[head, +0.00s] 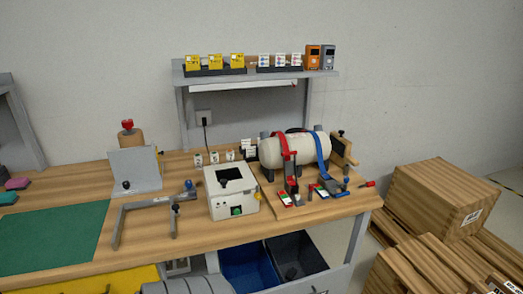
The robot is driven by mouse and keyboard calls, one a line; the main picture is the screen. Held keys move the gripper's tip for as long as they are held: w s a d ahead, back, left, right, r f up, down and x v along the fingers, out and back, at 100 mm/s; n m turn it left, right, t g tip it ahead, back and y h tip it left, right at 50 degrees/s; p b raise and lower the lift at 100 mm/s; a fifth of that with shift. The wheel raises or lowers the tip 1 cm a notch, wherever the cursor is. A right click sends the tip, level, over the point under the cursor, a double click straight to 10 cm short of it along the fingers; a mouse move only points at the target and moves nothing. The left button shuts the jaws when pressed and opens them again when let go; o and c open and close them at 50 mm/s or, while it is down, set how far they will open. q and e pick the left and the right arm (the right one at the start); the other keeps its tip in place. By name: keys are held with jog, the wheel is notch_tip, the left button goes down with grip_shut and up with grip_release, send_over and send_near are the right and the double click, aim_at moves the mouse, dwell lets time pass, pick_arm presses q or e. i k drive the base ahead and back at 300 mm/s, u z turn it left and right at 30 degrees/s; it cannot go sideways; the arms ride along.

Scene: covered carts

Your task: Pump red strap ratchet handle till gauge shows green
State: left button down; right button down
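A white cylinder (303,149) lies on its side on a wooden board at the right end of the workbench. A red strap (286,146) runs over its left part and a blue strap (319,149) over its right part. A dark ratchet with red parts (291,184) sits at the front end of the red strap. A small gauge with a green and white face (285,199) lies beside it; its reading is too small to tell. A similar gauge (320,191) lies by the blue strap. Neither of my grippers is in view.
A white box with a green button (232,192) stands left of the board. A grey clamp-like frame (145,208) and a green mat (55,236) lie farther left on the workbench (190,237). Wooden crates (437,197) stand on the floor at right. Bins (247,265) sit below.

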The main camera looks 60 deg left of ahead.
aim_at(290, 168)
jog(key=u, duration=3)
jog(key=i, duration=0.3)
jog(key=z, duration=0.15)
